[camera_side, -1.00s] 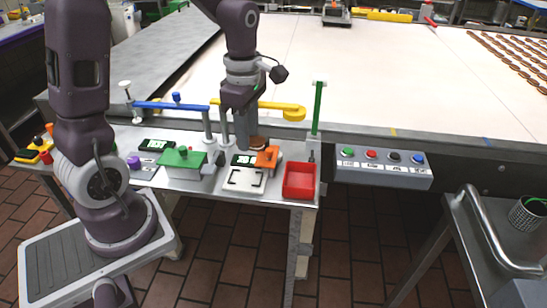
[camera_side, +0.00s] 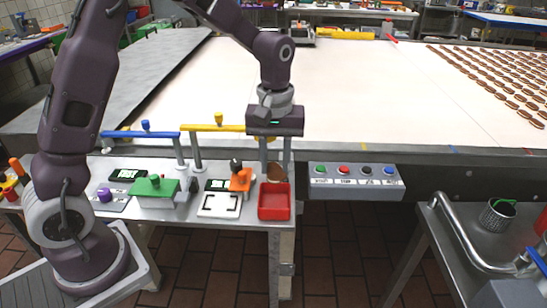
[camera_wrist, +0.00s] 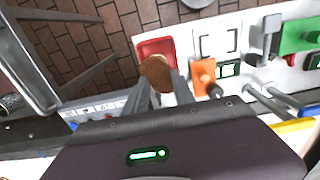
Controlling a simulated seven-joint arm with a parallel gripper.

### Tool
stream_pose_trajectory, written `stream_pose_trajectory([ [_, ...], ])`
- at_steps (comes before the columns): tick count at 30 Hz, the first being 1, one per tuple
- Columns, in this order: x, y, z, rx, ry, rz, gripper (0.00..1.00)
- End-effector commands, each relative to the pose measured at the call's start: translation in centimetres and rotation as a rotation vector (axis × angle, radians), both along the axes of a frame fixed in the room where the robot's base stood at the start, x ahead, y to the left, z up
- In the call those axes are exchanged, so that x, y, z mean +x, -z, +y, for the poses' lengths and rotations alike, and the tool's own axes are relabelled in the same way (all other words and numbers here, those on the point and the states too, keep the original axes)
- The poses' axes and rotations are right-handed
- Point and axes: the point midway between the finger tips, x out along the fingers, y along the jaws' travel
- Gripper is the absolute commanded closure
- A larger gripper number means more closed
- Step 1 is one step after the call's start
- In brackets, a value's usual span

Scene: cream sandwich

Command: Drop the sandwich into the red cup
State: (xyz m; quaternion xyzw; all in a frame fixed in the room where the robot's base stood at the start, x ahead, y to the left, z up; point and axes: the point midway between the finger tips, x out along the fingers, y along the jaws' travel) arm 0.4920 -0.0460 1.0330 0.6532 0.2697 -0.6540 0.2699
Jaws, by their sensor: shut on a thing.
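The sandwich (camera_side: 276,173) is a small round brown piece. My gripper (camera_side: 276,166) is shut on it and points down. The red cup (camera_side: 274,205) is a square, open red container at the front right end of the metal table. In the side view, the sandwich shows just behind the cup's back rim; its exact height cannot be told. In the wrist view, the sandwich (camera_wrist: 156,72) sits between my fingertips (camera_wrist: 160,82) and overlaps part of the red cup (camera_wrist: 150,44). The cup's inside is partly hidden there.
An orange block with a dark knob (camera_side: 240,180) and a white plate (camera_side: 219,205) stand left of the cup. A green box (camera_side: 155,191) is farther left. A grey button panel (camera_side: 355,182) is at right. Yellow (camera_side: 215,128) and blue (camera_side: 145,134) bars rise behind.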

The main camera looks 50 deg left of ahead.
Motion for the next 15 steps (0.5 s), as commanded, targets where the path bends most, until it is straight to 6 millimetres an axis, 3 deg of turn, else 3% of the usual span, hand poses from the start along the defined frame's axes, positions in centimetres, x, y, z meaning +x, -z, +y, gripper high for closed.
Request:
stream_pose_trajectory([
  [9, -0.1, 3.9, 0.0, 0.0, -0.001, 0.003, 1.0],
  [15, -0.1, 5.2, 0.0, 0.0, -0.002, 0.001, 1.0],
])
